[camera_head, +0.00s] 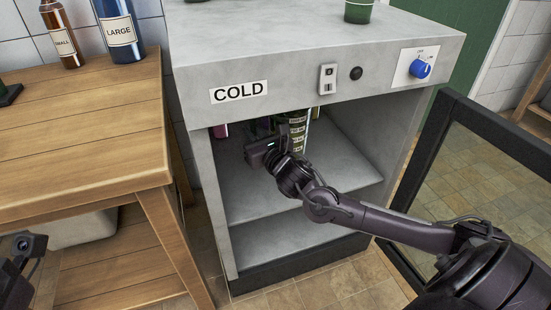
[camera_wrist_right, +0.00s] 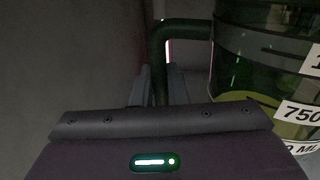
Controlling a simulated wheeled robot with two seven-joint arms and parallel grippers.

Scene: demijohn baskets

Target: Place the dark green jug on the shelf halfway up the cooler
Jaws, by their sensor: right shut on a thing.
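The grey cooler (camera_head: 210,170) stands open, with a shelf (camera_head: 335,170) halfway up inside. The dark green jug (camera_head: 298,128), with white measure labels, is upright inside the cooler above this shelf, partly hidden by the cooler's top and my arm. I cannot tell whether its base touches the shelf. My right gripper (camera_head: 281,135) reaches in through the front and is shut on the jug's handle. In the right wrist view the jug (camera_wrist_right: 262,75) is at the right, and its handle (camera_wrist_right: 160,55) runs down between the fingers. My left gripper (camera_head: 22,250) is only partly visible at lower left; its fingers are unclear.
A pinkish item (camera_head: 220,131) is inside the cooler at the left. The glass door (camera_head: 490,190) is swung open at the right. A wooden table (camera_head: 80,120) at the left holds brown (camera_head: 62,35) and blue (camera_head: 120,32) bottles. A green container (camera_head: 358,12) stands on the cooler.

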